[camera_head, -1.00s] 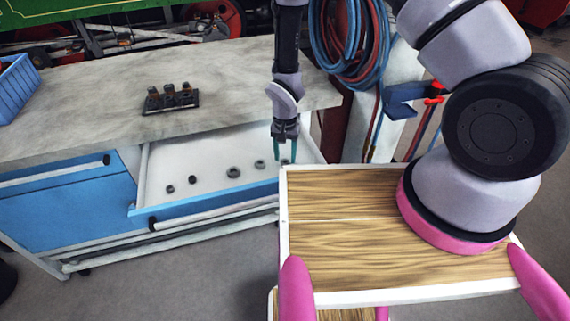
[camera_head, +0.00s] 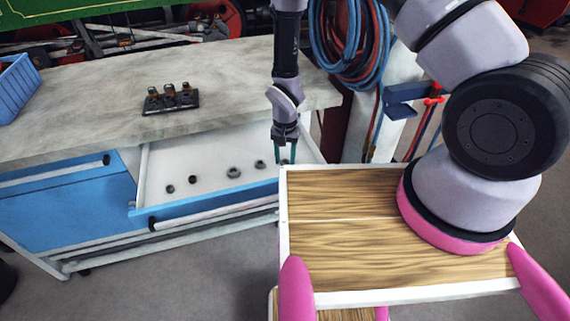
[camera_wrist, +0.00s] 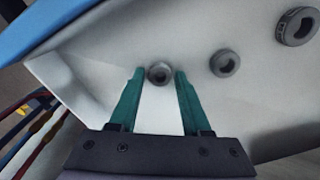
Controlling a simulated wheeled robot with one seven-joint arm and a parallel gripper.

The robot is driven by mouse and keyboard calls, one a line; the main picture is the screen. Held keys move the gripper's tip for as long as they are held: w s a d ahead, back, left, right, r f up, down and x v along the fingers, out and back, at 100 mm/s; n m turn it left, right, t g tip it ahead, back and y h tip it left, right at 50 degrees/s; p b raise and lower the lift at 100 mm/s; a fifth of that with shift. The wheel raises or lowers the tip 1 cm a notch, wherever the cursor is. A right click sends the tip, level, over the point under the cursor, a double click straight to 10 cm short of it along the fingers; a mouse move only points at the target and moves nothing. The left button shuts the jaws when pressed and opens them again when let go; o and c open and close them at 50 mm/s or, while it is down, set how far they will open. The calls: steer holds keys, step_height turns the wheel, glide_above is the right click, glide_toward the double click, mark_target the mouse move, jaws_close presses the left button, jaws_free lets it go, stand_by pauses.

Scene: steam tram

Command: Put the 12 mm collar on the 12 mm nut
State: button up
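My gripper (camera_wrist: 160,78) points down into the right end of the open drawer (camera_head: 210,160). Its two green fingers are apart, one on each side of a small dark ring-shaped collar (camera_wrist: 159,73). The collar lies at the fingertips with visible gaps to both. Two more collars, a middle one (camera_wrist: 224,63) and a larger one (camera_wrist: 297,26), lie to the right in the wrist view. The head view shows several rings in a row in the drawer. A black block (camera_head: 171,101) with three upright studs and nuts stands on the bench. No sizes can be read.
The grey bench top (camera_head: 90,90) is mostly clear. A blue bin (camera_head: 14,88) stands at its left end. The drawer's blue front (camera_head: 205,201) and my wooden deck (camera_head: 340,190) lie close to the gripper. Hoses (camera_head: 350,45) hang on a post to the right.

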jaws_close()
steer(key=shift+r, duration=0.15)
step_height(320, 180, up, 7)
stand_by(1.0)
